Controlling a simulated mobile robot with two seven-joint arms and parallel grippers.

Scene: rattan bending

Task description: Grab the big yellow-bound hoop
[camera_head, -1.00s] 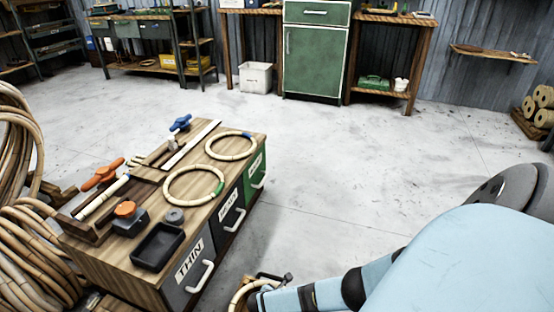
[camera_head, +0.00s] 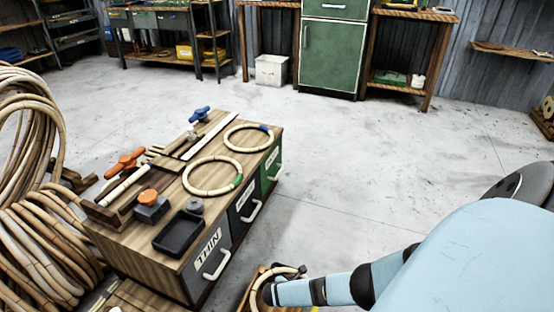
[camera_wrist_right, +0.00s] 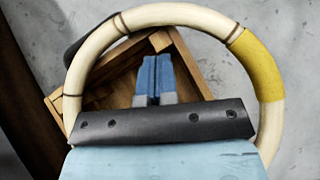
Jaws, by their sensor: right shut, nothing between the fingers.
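The big hoop (camera_wrist_right: 165,15) is pale rattan with a yellow binding (camera_wrist_right: 258,64) on its right side in the right wrist view. It arches around my right gripper (camera_wrist_right: 154,60), whose blue fingers are shut and empty inside the ring's outline. Whether the fingers are above or level with the hoop I cannot tell. Its lower part is hidden behind the gripper body. My left gripper is not in view.
A wooden crate or frame (camera_wrist_right: 190,65) lies beneath the hoop. A drawer bench (camera_head: 150,262) stands left, with a green-bound hoop (camera_head: 200,192), a blue-bound hoop (camera_head: 232,148) and a black tray (camera_head: 170,243). Coiled rattan (camera_head: 40,240) is at far left. Floor behind is clear.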

